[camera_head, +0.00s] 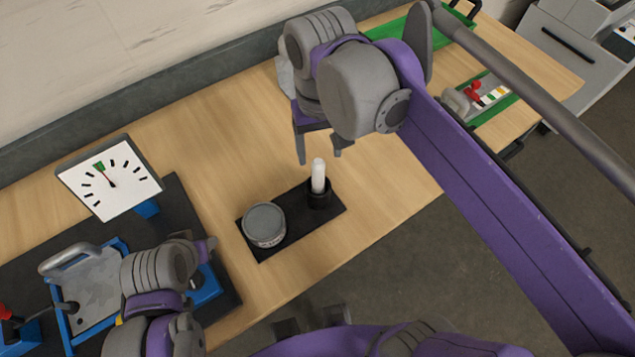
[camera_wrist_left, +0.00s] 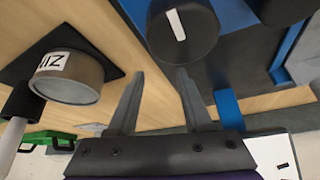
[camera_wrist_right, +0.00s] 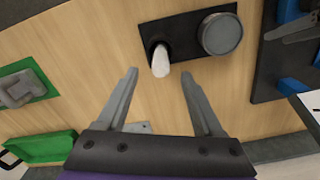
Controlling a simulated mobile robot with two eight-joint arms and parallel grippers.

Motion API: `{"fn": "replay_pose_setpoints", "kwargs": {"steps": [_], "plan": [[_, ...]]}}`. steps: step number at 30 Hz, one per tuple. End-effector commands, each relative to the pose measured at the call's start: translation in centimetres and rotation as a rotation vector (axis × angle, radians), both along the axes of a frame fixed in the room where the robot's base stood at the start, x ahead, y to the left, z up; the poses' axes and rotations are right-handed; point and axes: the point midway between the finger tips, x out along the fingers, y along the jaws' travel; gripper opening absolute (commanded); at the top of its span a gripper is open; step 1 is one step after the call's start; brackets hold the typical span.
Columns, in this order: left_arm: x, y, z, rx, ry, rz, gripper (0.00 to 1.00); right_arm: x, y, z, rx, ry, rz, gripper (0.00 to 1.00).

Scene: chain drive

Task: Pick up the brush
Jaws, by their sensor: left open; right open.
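The brush (camera_head: 318,172) shows as a white upright handle in a small black holder (camera_head: 320,199). Its lower end is hidden in the holder. In the right wrist view the brush (camera_wrist_right: 160,62) points toward the camera, just beyond my fingertips. My right gripper (camera_head: 320,150) is open and empty, above and a little behind the brush. It shows large in the right wrist view (camera_wrist_right: 159,74). In the left wrist view the brush (camera_wrist_left: 8,145) is at the left edge, partly cut off. My left gripper (camera_wrist_left: 160,74) is open and empty, near a black knob (camera_wrist_left: 182,34).
A grey tin (camera_head: 264,224) stands beside the holder on a black mat (camera_head: 280,252). A white dial (camera_head: 108,178) and a blue-framed fixture (camera_head: 95,290) are at the left. A green tray (camera_wrist_right: 40,147) lies farther off. Wooden table around the mat is clear.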

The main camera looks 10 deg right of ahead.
Motion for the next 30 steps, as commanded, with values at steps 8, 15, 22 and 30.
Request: {"fn": "replay_pose_setpoints", "kwargs": {"steps": [8,15,22,30], "plan": [[0.1,0.0,0.2,0.000,-0.001,0.000,0.50,0.2,0.1,-3.1,0.000,-0.001,0.000,0.68],[0.0,0.0,0.0,0.000,0.000,0.000,0.50,0.3,0.1,-5.5,0.001,-0.001,0.000,0.68],[0.0,0.0,0.1,0.000,0.000,0.000,0.50,0.3,0.1,-5.5,0.001,-0.002,0.000,0.66],[0.0,0.0,0.1,0.000,0.000,0.000,0.50,0.3,0.1,-5.5,0.001,-0.002,0.000,0.18]]}}
